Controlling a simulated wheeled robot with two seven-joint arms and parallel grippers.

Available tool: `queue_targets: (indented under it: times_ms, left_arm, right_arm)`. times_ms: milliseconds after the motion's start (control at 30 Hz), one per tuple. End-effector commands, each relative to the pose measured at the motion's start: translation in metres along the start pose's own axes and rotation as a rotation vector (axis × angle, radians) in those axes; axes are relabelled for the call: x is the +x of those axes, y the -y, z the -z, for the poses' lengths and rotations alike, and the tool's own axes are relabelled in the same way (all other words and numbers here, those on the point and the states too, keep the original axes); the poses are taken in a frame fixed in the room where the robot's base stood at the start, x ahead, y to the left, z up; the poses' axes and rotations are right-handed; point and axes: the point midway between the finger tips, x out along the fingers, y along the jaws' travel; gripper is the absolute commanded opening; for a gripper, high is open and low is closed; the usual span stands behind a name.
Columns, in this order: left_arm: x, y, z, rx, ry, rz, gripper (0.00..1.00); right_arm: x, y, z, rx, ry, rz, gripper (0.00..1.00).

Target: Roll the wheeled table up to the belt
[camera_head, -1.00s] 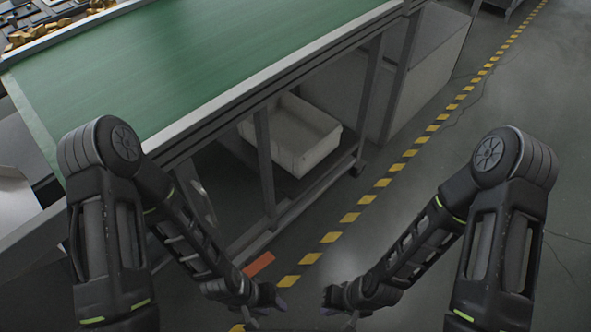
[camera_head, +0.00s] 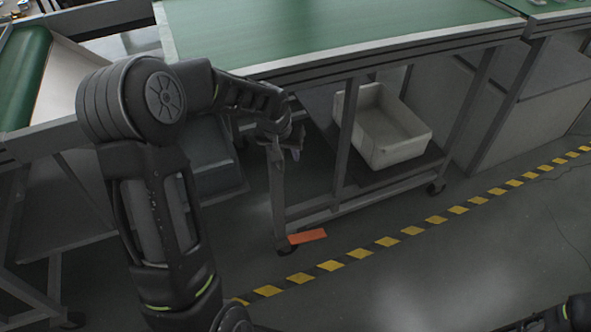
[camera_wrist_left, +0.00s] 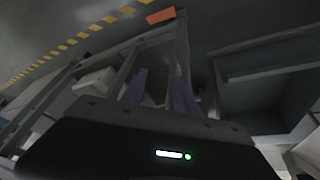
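The wheeled table (camera_head: 340,48) has a green top, a grey frame and casters, and stands at the upper middle and right in the head view. A separate green belt end (camera_head: 25,80) with a rounded edge is at the far left. My left gripper (camera_head: 293,150) is just below the table's edge, by its near left leg (camera_head: 278,190). In the left wrist view its two fingers (camera_wrist_left: 159,92) are apart, with the leg (camera_wrist_left: 181,45) close by the right finger. Contact with the leg cannot be told. Only a dark piece of my right arm shows, at the bottom right corner.
A white bin (camera_head: 388,135) sits on the table's lower shelf. An orange piece (camera_head: 308,236) lies by the near left caster. Yellow-black floor tape (camera_head: 385,242) runs past the table's front. The floor at the lower right is largely clear.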

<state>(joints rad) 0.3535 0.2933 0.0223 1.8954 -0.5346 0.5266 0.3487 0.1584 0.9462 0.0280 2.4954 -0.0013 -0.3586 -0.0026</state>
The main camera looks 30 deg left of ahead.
Motion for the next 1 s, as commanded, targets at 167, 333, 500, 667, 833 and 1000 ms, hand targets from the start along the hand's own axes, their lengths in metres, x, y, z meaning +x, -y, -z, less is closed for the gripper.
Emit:
queue_targets:
  times_ms: [167,333,500,667,833,1000]
  left_arm:
    - [-0.023,0.024,0.019,-0.022,-0.029,0.05,0.36]
    - [-0.03,0.029,0.024,-0.027,-0.036,0.062,0.36]
    - [-0.03,0.028,0.023,-0.027,-0.036,0.061,0.36]
    - [-0.028,0.028,0.023,-0.026,-0.035,0.061,0.36]
    - [-0.015,0.029,0.023,-0.026,-0.033,0.061,0.36]
    - [0.01,0.03,0.023,-0.026,-0.031,0.061,0.36]
  right_arm:
    - [0.002,-0.001,0.0,-0.001,0.0,0.0,0.0]
    - [0.002,0.0,0.0,-0.001,0.0,0.0,0.0]
    - [0.002,-0.001,0.0,0.0,0.0,0.0,0.0]
    - [0.002,-0.001,0.0,0.0,0.0,0.0,0.0]
    - [0.002,-0.001,0.0,0.0,0.0,0.0,0.0]
    - [0.003,-0.001,0.0,0.0,0.0,0.0,0.0]
